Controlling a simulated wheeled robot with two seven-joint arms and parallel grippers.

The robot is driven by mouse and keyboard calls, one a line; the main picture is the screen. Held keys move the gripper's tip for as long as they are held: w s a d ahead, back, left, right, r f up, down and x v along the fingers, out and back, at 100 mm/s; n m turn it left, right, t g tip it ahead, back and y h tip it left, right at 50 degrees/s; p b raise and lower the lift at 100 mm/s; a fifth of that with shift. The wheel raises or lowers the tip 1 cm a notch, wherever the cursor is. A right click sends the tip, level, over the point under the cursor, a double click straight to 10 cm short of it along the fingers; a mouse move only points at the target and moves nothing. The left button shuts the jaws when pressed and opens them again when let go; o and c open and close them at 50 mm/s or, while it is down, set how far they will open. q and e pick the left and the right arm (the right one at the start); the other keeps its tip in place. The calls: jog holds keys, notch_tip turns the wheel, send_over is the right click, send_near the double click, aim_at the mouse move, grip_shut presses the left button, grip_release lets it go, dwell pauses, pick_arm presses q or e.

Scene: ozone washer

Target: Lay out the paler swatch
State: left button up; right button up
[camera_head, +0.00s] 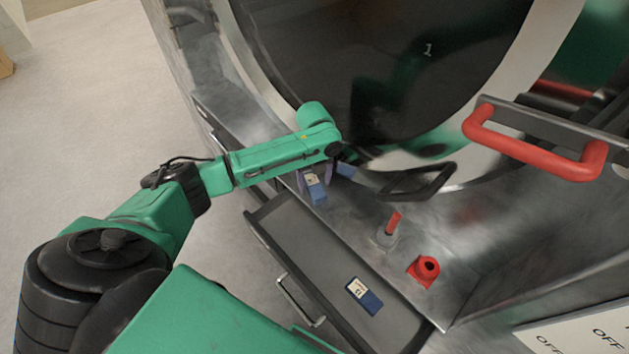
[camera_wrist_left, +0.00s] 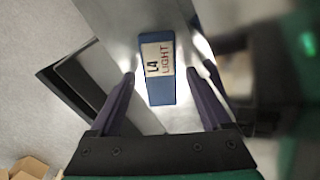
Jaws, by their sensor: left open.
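A blue swatch with a pale label reading "L4 LIGHT" (camera_wrist_left: 158,88) lies on the steel surface in the left wrist view, between the fingers of my left gripper (camera_wrist_left: 171,77). Those fingers are open, with a gap on both sides of the swatch. In the head view, my left gripper (camera_head: 316,178) reaches down over the same swatch (camera_head: 317,193) on the steel ledge. A second blue swatch with a pale label (camera_head: 364,296) lies in the open grey drawer; its lettering is too small to read. My right gripper is not in view.
The open drawer (camera_head: 292,228) has free floor around its swatch. A black loop handle (camera_head: 420,182), a red-tipped lever (camera_head: 391,226) and a red knob (camera_head: 425,269) stand on the steel ledge. A red bar handle (camera_head: 535,152) is at the right, near the large round door (camera_head: 370,50).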

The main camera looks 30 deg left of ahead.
aim_at(315, 185)
pick_arm(q)
notch_tip(315, 185, up, 12)
jog(key=p, duration=0.9)
jog(key=shift+s+f, duration=0.1)
